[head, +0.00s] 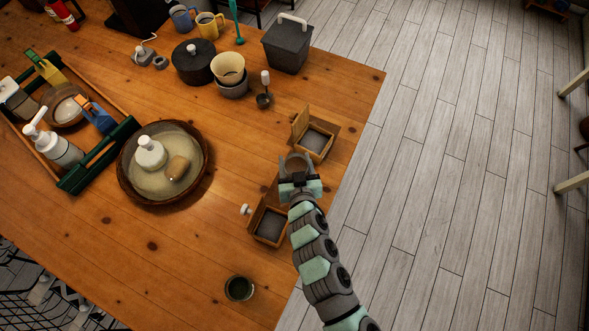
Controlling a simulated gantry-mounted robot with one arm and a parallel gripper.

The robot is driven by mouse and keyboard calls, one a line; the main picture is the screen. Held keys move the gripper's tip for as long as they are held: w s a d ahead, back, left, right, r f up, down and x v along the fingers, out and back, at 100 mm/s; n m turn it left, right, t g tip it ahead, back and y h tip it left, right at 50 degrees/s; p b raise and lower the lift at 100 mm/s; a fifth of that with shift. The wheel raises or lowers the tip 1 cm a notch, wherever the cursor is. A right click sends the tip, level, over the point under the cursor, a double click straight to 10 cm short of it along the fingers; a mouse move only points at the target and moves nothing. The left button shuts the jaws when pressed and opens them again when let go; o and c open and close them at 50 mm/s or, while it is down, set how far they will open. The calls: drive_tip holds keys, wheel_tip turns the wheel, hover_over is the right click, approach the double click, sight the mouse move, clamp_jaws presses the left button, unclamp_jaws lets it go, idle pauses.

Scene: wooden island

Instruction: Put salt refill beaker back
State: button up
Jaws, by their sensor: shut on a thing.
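My gripper (297,160) is over the right part of the wooden island. Its grey fingers curve around something I cannot make out clearly from above. It is between two small open wooden boxes. The far box (327,153) has a raised lid and a grey inside. The near box (252,228) is lower left of my gripper, also with a grey inside, and my arm passes close to its right side. I cannot pick out the salt refill beaker with certainty. A small dark green cup (239,288) stands apart near the front.
A round tray (122,171) with a white bottle and a tan block lies to the left. A wooden caddy (72,184) is further left. A dark lidded bin (287,48), bowls (229,67) and a white-handled scoop (264,99) stand behind. The island's right edge is close to the boxes.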

sight(295, 170)
drive_tip(key=shift+f, duration=2.95)
drive_tip(key=shift+f, duration=0.15)
drive_tip(key=o, duration=1.7)
